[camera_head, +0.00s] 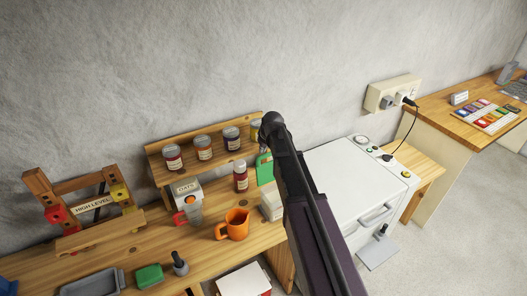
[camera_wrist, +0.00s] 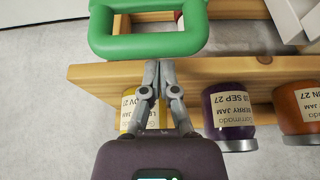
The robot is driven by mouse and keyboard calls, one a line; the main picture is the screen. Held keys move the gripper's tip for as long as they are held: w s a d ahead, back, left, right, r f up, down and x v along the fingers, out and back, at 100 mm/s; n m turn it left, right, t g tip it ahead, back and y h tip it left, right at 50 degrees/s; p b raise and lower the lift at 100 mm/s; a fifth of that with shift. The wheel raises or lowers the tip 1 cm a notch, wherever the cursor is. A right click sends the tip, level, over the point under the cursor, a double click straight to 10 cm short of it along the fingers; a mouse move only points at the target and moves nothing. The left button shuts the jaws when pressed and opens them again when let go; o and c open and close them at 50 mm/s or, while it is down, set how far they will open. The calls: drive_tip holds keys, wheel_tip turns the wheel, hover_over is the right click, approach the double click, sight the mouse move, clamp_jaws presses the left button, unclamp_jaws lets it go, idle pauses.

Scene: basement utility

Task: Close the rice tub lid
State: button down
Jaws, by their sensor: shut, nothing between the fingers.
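The rice tub (camera_head: 270,206), a pale box partly hidden by my arm, stands on the wooden bench in the head view. Its green lid (camera_head: 264,168) stands raised at the tub's back, so the tub is open. In the wrist view the green lid (camera_wrist: 148,46) shows as a thick rounded frame at the top. My gripper (camera_wrist: 158,64) is shut and empty, with its fingertips at the near bar of that frame; I cannot tell whether they touch. In the head view my arm hides the gripper.
A wooden shelf (camera_head: 155,152) with several jam jars runs behind the tub. The purple jar (camera_wrist: 228,112) is close beside my gripper in the wrist view. An orange mug (camera_head: 237,224) and a red jar (camera_head: 241,178) stand left of the tub; a white appliance (camera_head: 345,170) is right.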

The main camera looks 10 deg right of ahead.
drive_tip(key=shift+w+f, duration=0.1)
drive_tip(key=shift+f, duration=0.25)
drive_tip(key=shift+d, duration=0.1)
idle(0.3)
